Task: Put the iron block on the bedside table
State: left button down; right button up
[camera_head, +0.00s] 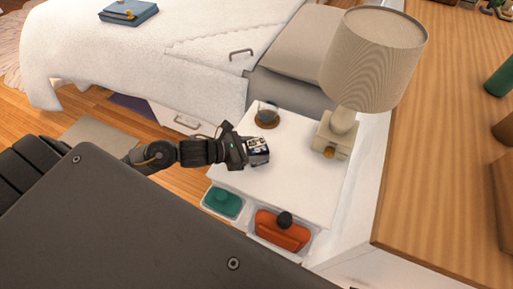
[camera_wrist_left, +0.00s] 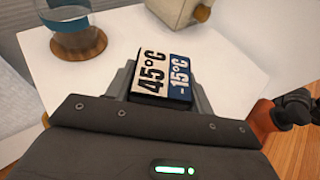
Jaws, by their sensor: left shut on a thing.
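The iron block (camera_head: 258,152) is a small dark block with printed faces. In the left wrist view the block (camera_wrist_left: 163,75) shows a cream face reading 45°C and a blue face reading -15°C. My left gripper (camera_head: 247,152) is shut on it, with a finger on either side. The white bedside table (camera_head: 300,185) lies beneath the gripper and block; the block is over its top near the left edge. I cannot tell if the block touches the top. My right gripper is not in view.
A lamp (camera_head: 373,65) stands on the table's right side. A glass on a round wooden coaster (camera_head: 267,122) is at the back left. Open compartments below hold a teal thing (camera_head: 222,202) and an orange thing (camera_head: 281,232). The table's middle and front are clear. A bed (camera_head: 170,60) stands behind.

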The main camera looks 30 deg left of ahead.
pick_arm(q)
jog(key=c, duration=0.6)
grip_release()
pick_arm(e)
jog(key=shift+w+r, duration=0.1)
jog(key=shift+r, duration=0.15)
pick_arm(q)
jog(key=shift+r, duration=0.15)
jog(key=shift+s+a, duration=0.2)
jog(key=shift+s, duration=0.05)
jog(key=v, duration=0.9)
jog(key=shift+s+a+r, duration=0.1)
jog(key=shift+s, duration=0.15)
jog(key=shift+v, duration=0.9)
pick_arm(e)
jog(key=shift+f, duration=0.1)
pick_arm(q)
jog(key=shift+r, duration=0.1)
